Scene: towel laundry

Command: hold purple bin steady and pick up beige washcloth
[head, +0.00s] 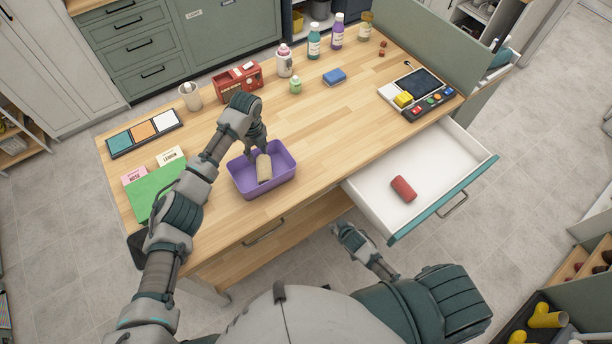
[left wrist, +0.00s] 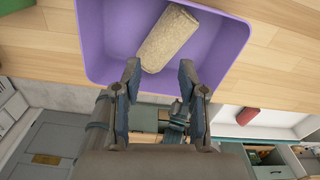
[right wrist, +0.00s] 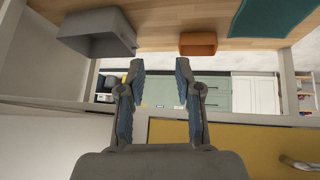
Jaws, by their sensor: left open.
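The purple bin (head: 284,181) stands upright on the wooden table; its wall also shows in the left wrist view (left wrist: 96,40). The beige washcloth (head: 264,171), rolled up, lies inside it and shows in the left wrist view (left wrist: 168,38). My left gripper (head: 260,147) is over the bin's far side, fingers pointing down. In the left wrist view its fingers (left wrist: 158,76) are open and empty, with the washcloth just beyond the tips. My right gripper (head: 342,231) is low in front of the table, apart from the bin; its fingers (right wrist: 160,72) are spread and empty.
An open white drawer (head: 447,165) holding a red rolled cloth (head: 403,189) juts out right of the bin. A green mat (head: 157,189) lies to the left. A red box (head: 238,79), bottles and a blue sponge (head: 334,76) stand behind. Tabletop right of the bin is clear.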

